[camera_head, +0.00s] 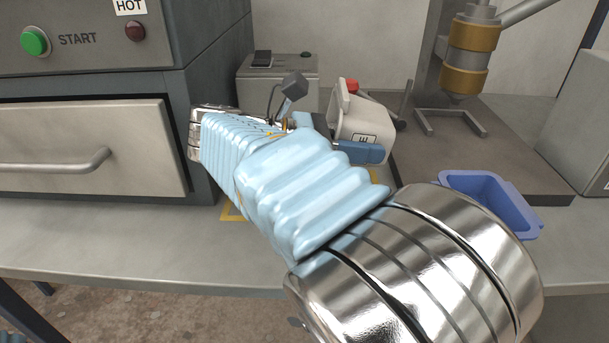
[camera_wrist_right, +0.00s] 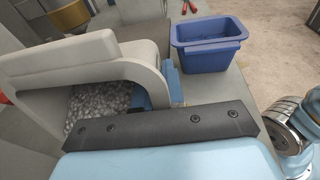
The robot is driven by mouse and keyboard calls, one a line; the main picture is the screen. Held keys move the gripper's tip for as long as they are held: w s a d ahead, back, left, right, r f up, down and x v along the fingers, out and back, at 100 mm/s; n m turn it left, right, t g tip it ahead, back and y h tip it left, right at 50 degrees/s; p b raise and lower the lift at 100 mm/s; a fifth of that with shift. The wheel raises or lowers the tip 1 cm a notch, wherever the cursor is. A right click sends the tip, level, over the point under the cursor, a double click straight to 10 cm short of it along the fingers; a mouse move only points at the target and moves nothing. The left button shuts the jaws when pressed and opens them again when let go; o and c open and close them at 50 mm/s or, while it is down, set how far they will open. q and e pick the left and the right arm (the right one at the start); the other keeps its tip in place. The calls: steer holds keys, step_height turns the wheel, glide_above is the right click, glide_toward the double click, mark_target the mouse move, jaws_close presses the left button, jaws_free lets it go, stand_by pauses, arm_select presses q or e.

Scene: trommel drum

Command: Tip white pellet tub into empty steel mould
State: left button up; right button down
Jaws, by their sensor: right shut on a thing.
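The white pellet tub (camera_head: 366,118) is at the centre of the head view, tilted, with a dark letter label on its side. My right gripper (camera_head: 366,152) is shut on the tub at its near side; its blue finger shows against the wall. In the right wrist view the tub (camera_wrist_right: 85,62) fills the left, with grey-white pellets (camera_wrist_right: 98,106) inside. I cannot make out the steel mould; my right arm covers much of the bench in the middle. My left gripper is out of view.
An oven-like machine (camera_head: 90,65) with a green START button stands at left. A blue bin (camera_head: 490,203) is at right, near the bench's front edge. A press with a brass-coloured cylinder (camera_head: 470,50) stands behind. A yellow marking (camera_head: 232,212) shows on the bench beside my arm.

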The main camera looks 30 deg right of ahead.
steer(key=shift+a+r+h, duration=0.15)
steer(key=shift+r+h, duration=0.15)
steer(key=shift+h, duration=0.2)
steer(key=shift+g, duration=0.3)
